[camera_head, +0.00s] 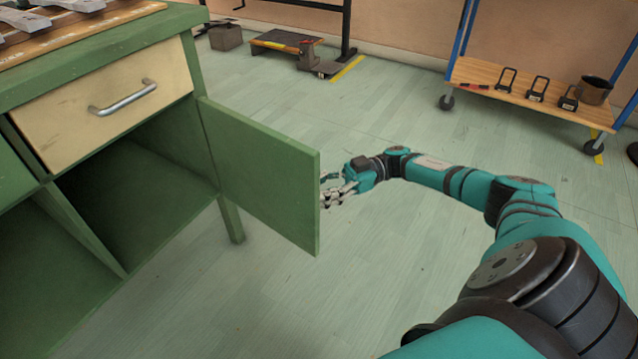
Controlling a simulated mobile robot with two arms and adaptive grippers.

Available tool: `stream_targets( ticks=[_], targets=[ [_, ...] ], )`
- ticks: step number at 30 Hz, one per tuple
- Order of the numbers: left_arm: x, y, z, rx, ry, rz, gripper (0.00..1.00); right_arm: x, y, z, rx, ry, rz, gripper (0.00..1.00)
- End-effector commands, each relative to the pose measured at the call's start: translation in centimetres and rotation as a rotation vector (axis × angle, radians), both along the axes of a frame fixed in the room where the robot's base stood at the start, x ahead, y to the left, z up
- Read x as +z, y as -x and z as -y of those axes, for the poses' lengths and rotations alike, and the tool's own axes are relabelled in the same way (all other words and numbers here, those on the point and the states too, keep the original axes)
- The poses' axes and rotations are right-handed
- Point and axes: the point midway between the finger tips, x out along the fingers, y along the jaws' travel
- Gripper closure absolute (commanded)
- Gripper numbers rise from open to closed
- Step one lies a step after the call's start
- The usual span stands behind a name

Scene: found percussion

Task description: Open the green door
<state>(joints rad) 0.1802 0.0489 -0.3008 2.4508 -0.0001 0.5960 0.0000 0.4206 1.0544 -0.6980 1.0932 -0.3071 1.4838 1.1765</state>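The green door (262,175) is a flat panel on the green cabinet (190,120), hinged at the cabinet's right front corner. It stands swung well out, with its free edge toward the right. The compartment (135,200) beside it is exposed, dark, and looks empty. My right gripper (328,188) is at the door's free edge, on the far side of the panel. Its fingers are spread apart, with their tips partly hidden by the door. I cannot tell whether they touch the door. My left gripper is out of view.
A drawer (104,106) with a metal handle (123,97) sits shut above the compartment. A wooden-shelf cart (520,93) holding a pot (593,90) stands at the back right. A low bench (287,42) is at the back. The floor (290,300) in front of the door is clear.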

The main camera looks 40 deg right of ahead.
Motion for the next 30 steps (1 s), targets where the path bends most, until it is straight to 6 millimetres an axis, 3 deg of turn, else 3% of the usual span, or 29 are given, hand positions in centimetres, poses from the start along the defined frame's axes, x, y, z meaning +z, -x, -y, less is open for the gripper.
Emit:
stream_targets(
  ticks=[4, 8, 15, 20, 30],
  targets=[
    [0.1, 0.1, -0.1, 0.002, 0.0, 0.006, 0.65, 0.0, 0.0, 0.3, -0.001, -0.001, 0.001, 0.66],
    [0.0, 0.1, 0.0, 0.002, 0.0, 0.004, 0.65, 0.0, 0.3, 1.9, -0.005, 0.001, 0.0, 0.66],
    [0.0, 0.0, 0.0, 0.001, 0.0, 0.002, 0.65, 0.0, 1.4, 7.1, -0.008, 0.0, 0.002, 0.66],
    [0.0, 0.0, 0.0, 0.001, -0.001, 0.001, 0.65, 0.1, 2.1, 9.8, -0.005, -0.001, 0.001, 0.66],
    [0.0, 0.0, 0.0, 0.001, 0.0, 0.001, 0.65, 0.0, 2.7, 11.7, 0.0, 0.0, 0.0, 0.66]
  ],
)
